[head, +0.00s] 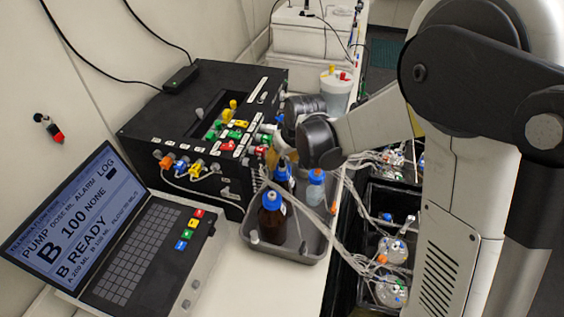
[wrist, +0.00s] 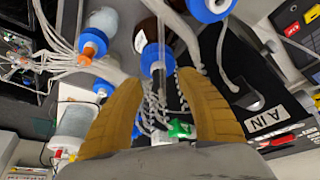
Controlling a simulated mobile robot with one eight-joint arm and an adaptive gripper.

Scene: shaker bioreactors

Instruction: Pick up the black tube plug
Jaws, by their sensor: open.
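My gripper (wrist: 158,82) shows in the wrist view with its two tan fingers spread apart and nothing clearly gripped between them. A bottle with a blue cap (wrist: 154,58) lies just beyond the fingertips, with clear and braided tubing running between the fingers. In the head view my gripper is over the grey tray (head: 262,252), beside the black pump box, and my wrist hides most of it. A small dark upright piece (head: 283,161) stands above a blue cap there. I cannot tell whether it is the black tube plug.
A brown bottle (head: 271,224) and a clear bottle (head: 315,188), both blue-capped, stand in the tray. The black pump box (head: 150,125) with coloured fittings is at the left, a laptop (head: 135,235) in front. Loose tubing runs right to flasks (head: 391,250) in a dark shaker.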

